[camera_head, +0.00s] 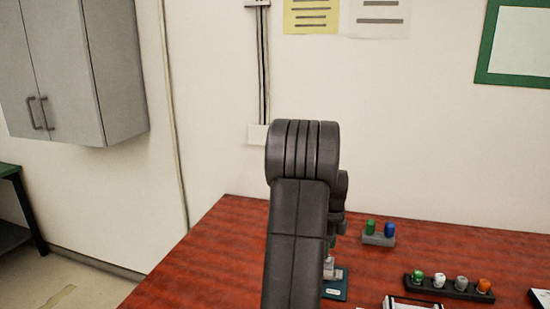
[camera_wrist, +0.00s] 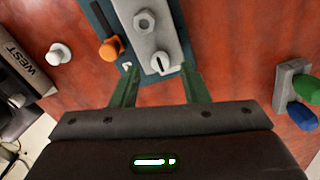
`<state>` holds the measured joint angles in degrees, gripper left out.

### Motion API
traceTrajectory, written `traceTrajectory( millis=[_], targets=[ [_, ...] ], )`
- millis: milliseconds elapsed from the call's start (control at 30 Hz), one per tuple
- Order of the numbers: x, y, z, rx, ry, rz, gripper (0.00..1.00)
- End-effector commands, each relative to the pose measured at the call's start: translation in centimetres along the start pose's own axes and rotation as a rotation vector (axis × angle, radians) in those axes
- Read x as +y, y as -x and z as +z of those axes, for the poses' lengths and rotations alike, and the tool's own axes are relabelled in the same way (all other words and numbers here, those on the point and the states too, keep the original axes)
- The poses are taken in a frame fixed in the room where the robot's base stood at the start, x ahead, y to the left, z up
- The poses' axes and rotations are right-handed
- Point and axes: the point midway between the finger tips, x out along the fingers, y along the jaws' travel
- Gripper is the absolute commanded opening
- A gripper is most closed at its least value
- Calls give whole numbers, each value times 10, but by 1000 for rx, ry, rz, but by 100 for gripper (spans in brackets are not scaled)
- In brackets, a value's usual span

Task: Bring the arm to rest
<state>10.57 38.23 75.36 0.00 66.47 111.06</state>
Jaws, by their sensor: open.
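My gripper (camera_wrist: 160,92) shows in the wrist view with its two green fingers spread apart and nothing held between them. Just beyond the fingertips is a grey block (camera_wrist: 150,20) with a hexagonal nut and a round slotted knob. The block sits on a dark teal plate (camera_wrist: 100,12), which also carries an orange-headed lever (camera_wrist: 111,48). I cannot tell whether the fingers touch the block. In the head view my arm rises in the middle and hides most of the gripper. The teal plate (camera_head: 337,290) shows partly beside it.
A grey holder (camera_head: 378,240) with a green and a blue peg stands on the red-brown table (camera_head: 215,255). A dark rack (camera_head: 448,289) with several coloured pegs is at right. In the wrist view, a white knob (camera_wrist: 59,54) and a box marked WEST (camera_wrist: 22,62) lie left.

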Motion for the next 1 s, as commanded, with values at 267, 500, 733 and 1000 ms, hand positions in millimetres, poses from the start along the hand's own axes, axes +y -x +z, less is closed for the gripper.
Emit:
traceTrajectory(
  millis=[267, 500, 733, 1000],
  targets=[
    [0, -27, 0, 0, 0, -1, 41],
    [0, -27, 0, -1, 9, -2, 41],
    [-1, -24, 0, -1, 5, -2, 41],
    [-1, 14, 0, -2, 0, -5, 41]
  ],
)
